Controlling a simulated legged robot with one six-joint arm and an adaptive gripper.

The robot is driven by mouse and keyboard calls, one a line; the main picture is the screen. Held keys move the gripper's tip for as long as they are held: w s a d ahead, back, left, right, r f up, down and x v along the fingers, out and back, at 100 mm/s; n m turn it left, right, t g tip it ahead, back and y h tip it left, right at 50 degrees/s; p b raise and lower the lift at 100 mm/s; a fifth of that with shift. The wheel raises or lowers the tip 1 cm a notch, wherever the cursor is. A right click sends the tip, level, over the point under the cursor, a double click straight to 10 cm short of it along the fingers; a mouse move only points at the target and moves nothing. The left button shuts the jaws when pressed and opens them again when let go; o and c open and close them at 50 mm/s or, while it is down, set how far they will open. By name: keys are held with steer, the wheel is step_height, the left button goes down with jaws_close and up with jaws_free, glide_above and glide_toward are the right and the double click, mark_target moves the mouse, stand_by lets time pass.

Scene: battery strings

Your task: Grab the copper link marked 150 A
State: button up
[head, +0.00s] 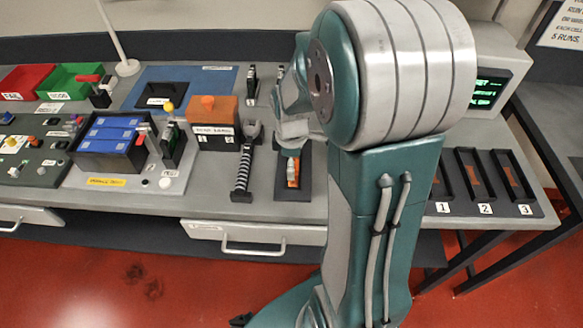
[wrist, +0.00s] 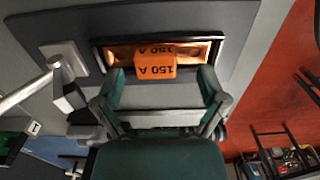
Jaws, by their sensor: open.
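The copper link marked 150 A (wrist: 155,67) has an orange block with black lettering and bare copper ends. It lies in a black-rimmed tray (wrist: 222,37) in the wrist view. My gripper (wrist: 162,82) is open, with one finger near each side of the orange block. I cannot tell whether the fingers touch it. In the head view the orange of the link (head: 293,172) shows below my gripper (head: 291,146), on a dark pad on the bench. My arm hides part of the gripper there.
A black ribbed-handled tool (head: 241,172) lies just left of the link. An orange-brown box (head: 214,122) and a blue battery block (head: 107,138) stand further left. Three numbered slots (head: 485,180) are at the right, and a monitor (head: 486,84) stands behind my arm.

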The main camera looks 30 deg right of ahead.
steer(key=shift+d+f, duration=0.1)
steer(key=shift+f, duration=0.3)
steer(key=shift+d+f, duration=0.1)
steer(key=shift+d, duration=0.3)
steer(key=shift+c, duration=0.3)
steer(key=shift+a, duration=0.1)
steer(key=c, duration=1.1)
steer(key=shift+a, duration=0.2)
jaws_close()
steer(key=shift+d, duration=0.1)
